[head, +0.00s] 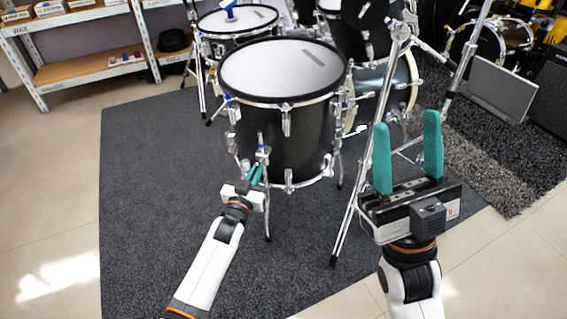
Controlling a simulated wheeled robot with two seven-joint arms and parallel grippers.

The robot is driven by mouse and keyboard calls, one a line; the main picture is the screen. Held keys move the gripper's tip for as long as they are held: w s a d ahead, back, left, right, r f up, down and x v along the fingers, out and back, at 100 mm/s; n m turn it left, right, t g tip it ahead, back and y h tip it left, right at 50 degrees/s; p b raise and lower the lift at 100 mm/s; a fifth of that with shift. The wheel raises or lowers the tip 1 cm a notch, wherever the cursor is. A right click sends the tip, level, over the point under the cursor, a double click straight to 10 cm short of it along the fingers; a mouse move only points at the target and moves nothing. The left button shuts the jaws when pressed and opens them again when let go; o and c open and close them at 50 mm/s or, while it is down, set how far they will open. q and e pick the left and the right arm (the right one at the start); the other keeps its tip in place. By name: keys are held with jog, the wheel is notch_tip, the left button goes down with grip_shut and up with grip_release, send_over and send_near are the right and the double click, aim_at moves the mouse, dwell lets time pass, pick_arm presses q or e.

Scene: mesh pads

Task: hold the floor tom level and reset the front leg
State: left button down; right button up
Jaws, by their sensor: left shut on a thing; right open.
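Another leg (339,170) shows at the tom's right. My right gripper (407,158) is raised and open, with teal fingers pointing up, empty, to the right of the tom.
A chrome stand (350,205) rises between the tom and my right gripper. More drums (238,22) stand behind the tom. The dark mat (150,220) is clear at left. A shelf (85,68) stands at back left, and a black amplifier (553,88) at far right.

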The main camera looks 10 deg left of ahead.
jog(key=w+a+f+m+g+h, duration=0.2)
jog(key=w+a+f+h, duration=0.25)
jog(key=w+a, duration=0.25)
jog(key=m+g+h, duration=0.5)
jog(key=m+h, duration=0.1)
jog(key=h, duration=0.5)
send_near(287, 126)
jog(key=x, duration=0.9)
grip_shut()
